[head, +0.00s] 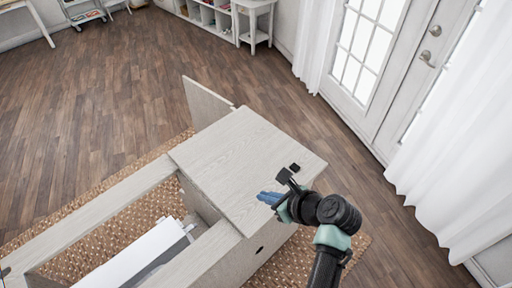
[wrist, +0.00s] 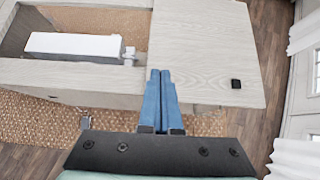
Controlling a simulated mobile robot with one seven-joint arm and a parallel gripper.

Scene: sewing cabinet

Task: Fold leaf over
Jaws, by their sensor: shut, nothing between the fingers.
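The leaf (head: 245,160) is a pale wood-grain panel lying flat at the right end of the sewing cabinet (head: 95,208). A small black knob (head: 294,167) sits near its right edge. The leaf also shows in the wrist view (wrist: 205,45), with the knob (wrist: 236,84) at its near right corner. My gripper (head: 262,197) has blue fingers, shut and empty, over or beside the leaf's near edge, left of the knob. In the wrist view the fingertips (wrist: 159,73) overlap the leaf's near left part. I cannot tell whether they touch it.
A white sewing machine (head: 133,255) lies in the cabinet opening left of the leaf. A pale door panel (head: 206,103) stands out behind the cabinet. A woven rug (head: 305,258) lies below. Glazed doors and white curtains (head: 455,130) are at right. Wood floor is clear behind.

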